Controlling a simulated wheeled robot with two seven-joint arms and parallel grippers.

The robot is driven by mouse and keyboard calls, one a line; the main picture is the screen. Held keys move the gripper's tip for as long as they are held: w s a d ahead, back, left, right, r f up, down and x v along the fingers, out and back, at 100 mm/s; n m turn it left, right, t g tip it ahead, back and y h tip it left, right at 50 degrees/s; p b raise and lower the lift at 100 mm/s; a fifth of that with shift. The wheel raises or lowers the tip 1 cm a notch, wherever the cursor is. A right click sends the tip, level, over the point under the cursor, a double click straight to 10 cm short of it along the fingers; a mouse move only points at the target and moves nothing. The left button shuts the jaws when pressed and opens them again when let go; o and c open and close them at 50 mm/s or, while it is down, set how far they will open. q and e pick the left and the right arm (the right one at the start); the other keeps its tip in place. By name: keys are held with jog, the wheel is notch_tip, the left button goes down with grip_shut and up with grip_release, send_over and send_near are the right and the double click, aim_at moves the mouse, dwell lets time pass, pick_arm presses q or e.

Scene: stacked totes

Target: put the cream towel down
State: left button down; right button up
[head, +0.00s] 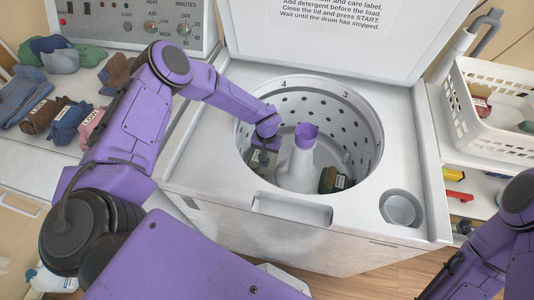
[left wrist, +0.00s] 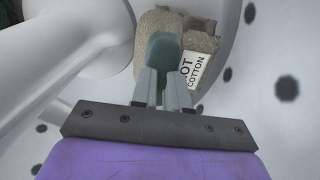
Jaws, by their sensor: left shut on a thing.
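The cream towel, beige-grey in the left wrist view (left wrist: 205,43), is a small bundle with a white label whose readable part includes "COTTON". My left gripper (left wrist: 163,62) is shut on it. In the head view my left gripper (head: 263,153) reaches down inside the washer drum (head: 355,110), left of the white agitator (head: 297,168). There the towel is mostly hidden by the gripper. I cannot tell whether the towel touches the drum floor. My right arm shows at the right edge, but its gripper is out of view.
A dark labelled bundle (head: 331,180) lies in the drum, right of the agitator. The lid (head: 330,45) stands open behind. Folded clothes (head: 60,115) lie on the left surface. A white basket (head: 490,105) stands at right. A round cup recess (head: 402,208) is at front right.

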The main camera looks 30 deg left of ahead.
pick_arm(q)
jog(key=c, duration=1.1)
grip_release()
jog(key=shift+r+p, duration=0.4)
jog(key=shift+p, duration=0.1)
jog(key=shift+r+p, duration=0.65)
jog(key=shift+p, duration=0.05)
notch_tip(320, 180, up, 11)
jog(key=shift+r+b, duration=0.1)
jog(key=shift+b, duration=0.8)
